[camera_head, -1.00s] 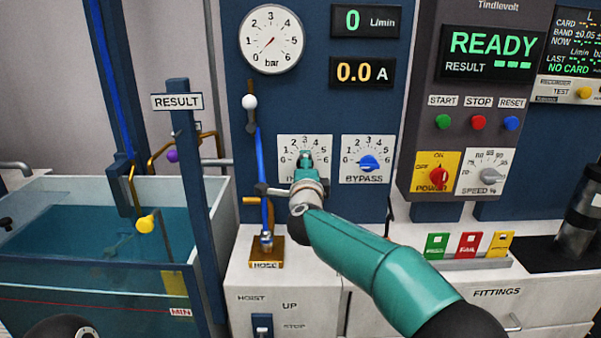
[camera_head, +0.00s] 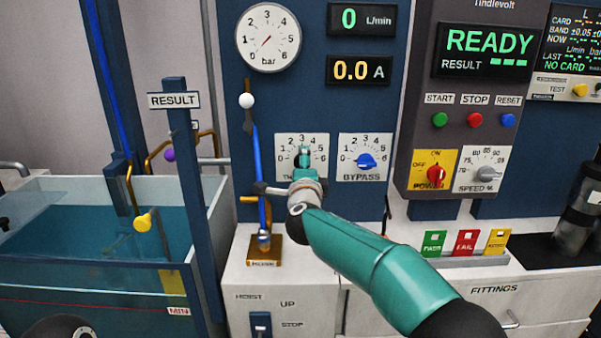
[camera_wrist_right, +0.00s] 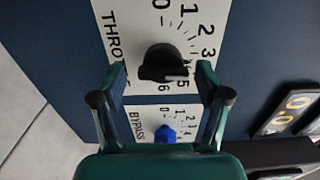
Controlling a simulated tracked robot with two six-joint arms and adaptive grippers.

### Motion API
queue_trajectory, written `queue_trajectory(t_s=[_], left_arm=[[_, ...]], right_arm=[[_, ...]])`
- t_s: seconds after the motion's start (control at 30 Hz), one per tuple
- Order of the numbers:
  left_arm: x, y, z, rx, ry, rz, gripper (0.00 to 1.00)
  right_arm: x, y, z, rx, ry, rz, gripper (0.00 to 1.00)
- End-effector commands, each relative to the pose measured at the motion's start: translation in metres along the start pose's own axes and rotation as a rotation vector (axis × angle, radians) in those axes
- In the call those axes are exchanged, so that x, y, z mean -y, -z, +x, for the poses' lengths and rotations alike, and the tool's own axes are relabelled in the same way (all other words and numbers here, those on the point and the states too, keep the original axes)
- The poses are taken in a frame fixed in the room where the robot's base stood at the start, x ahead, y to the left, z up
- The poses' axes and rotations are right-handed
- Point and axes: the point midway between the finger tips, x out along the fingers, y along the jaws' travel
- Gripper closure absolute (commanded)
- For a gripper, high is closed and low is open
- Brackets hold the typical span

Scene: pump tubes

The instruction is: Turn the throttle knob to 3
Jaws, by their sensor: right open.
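The throttle dial (camera_head: 289,145) is a white plate numbered 0 to 6 on the blue panel. My right gripper (camera_head: 303,158) is in front of it and covers the knob and part of the label in the head view. In the right wrist view the black throttle knob (camera_wrist_right: 160,62) shows between the open fingers of my right gripper (camera_wrist_right: 161,74), with a gap on each side. I cannot tell whether the fingers reach around it in depth. A pale mark shows on the knob's lower right edge; its exact reading is unclear. My left gripper is not in view.
The bypass dial with its blue knob (camera_head: 366,160) is just right of the throttle; it also shows in the wrist view (camera_wrist_right: 166,134). A hose (camera_head: 259,180) with fittings is close on the left. A red power knob (camera_head: 436,175) and speed knob (camera_head: 488,174) are farther right.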

Motion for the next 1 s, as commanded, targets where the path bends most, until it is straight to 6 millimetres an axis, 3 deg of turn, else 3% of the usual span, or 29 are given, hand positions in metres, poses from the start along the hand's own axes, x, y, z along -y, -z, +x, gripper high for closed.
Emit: queue_trajectory(t_s=[0.27, 0.8, 1.0], left_arm=[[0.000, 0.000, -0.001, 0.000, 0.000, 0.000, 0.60], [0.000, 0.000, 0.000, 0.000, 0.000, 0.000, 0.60], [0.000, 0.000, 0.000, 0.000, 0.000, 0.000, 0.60]], right_arm=[[0.001, -0.001, -0.016, 0.002, -0.001, -0.002, 0.25], [-0.002, -0.001, -0.102, 0.002, -0.002, -0.001, 0.25], [-0.002, 0.000, -0.117, 0.000, -0.002, -0.001, 0.25]])
